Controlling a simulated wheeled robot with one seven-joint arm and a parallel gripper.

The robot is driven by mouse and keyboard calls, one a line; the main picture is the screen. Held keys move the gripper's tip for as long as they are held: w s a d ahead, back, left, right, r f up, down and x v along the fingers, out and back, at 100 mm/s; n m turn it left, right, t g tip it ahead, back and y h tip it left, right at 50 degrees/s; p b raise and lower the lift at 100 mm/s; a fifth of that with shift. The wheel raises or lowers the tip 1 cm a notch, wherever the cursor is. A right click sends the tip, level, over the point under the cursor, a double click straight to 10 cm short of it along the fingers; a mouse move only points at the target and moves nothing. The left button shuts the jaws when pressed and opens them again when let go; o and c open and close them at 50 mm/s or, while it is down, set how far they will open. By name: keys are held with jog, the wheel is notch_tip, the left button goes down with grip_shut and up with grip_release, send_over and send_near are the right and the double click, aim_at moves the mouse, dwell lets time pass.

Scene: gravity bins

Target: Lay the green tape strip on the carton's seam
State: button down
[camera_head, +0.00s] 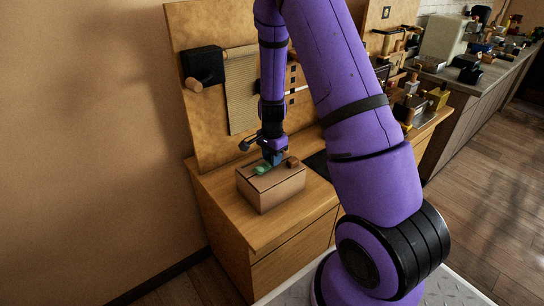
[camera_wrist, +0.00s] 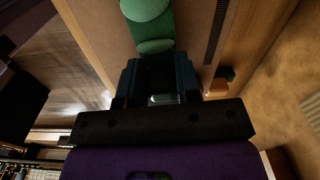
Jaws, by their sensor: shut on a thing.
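The brown carton (camera_head: 284,193) sits closed on the wooden bench, with its top facing up. The green tape strip (camera_head: 262,169) is at the carton's top, towards its far left part. My gripper (camera_head: 273,158) points down just above the carton top and is shut on the strip's end. In the wrist view, the strip (camera_wrist: 155,45) runs away from between my dark fingers (camera_wrist: 158,72), with rounded, lighter green parts. A dark narrow line (camera_wrist: 216,30) runs to the right of the strip. I cannot tell whether the strip touches the carton.
A small brown block (camera_head: 292,162) is at the carton's far right edge. The wooden bench (camera_head: 235,222) has free room in front and left. A backboard behind carries a black holder (camera_head: 202,62) and a tan sheet (camera_head: 241,90). Several items crowd the bench further right.

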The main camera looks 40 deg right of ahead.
dwell(0.3)
jog(key=c, duration=0.7)
grip_release()
jog(key=shift+c, duration=0.2)
notch_tip(320, 180, up, 11)
jog(key=shift+f, duration=0.1)
